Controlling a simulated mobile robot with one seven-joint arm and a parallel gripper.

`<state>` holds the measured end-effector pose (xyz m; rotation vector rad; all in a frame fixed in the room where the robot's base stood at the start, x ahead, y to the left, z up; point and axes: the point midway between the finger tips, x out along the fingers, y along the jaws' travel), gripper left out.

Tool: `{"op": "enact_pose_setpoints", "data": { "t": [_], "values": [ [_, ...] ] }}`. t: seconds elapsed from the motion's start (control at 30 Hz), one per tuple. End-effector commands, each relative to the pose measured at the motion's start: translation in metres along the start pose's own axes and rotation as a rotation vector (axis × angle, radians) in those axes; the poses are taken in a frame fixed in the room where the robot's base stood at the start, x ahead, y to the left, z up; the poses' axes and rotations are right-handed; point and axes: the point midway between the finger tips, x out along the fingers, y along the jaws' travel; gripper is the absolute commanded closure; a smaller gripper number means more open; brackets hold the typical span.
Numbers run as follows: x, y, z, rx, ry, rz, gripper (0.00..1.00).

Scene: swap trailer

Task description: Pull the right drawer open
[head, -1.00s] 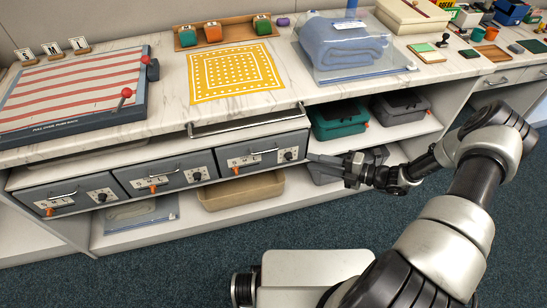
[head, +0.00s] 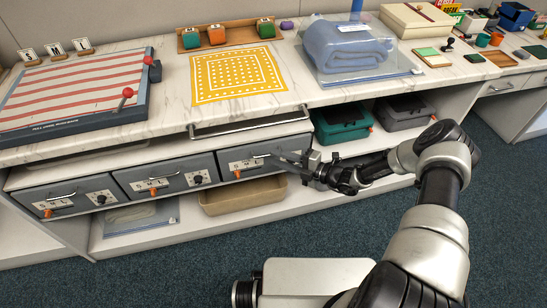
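The right drawer (head: 234,160) is the rightmost of three grey drawers in a row under the countertop. It looks closed, its front in line with the others. It has a bar handle, a white label plate and an orange tab at the lower left. My gripper (head: 281,159) is in front of the drawer's right half, fingers pointing left, close to the right end of the handle. It hides the right part of the drawer front. I cannot tell whether it touches the handle, or whether the fingers are apart.
The middle drawer (head: 167,179) and left drawer (head: 72,199) look closed. A metal rail (head: 250,124) runs along the counter edge above the right drawer. A tan bin (head: 243,195) sits on the shelf below. A green case (head: 340,121) stands right of the drawers. The floor in front is clear.

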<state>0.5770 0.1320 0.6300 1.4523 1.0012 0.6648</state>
Motion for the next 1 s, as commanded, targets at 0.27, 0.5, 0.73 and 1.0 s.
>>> {"op": "enact_pose_setpoints", "data": {
  "t": [0.27, 0.5, 0.73, 1.0],
  "values": [
    [0.025, 0.000, 0.001, -0.001, -0.001, 0.000, 0.73],
    [0.026, 0.000, 0.001, -0.001, -0.001, 0.000, 0.73],
    [0.026, 0.000, 0.001, -0.001, -0.001, 0.000, 1.00],
    [0.025, 0.000, 0.001, -0.001, -0.001, 0.000, 1.00]
  ]
}}
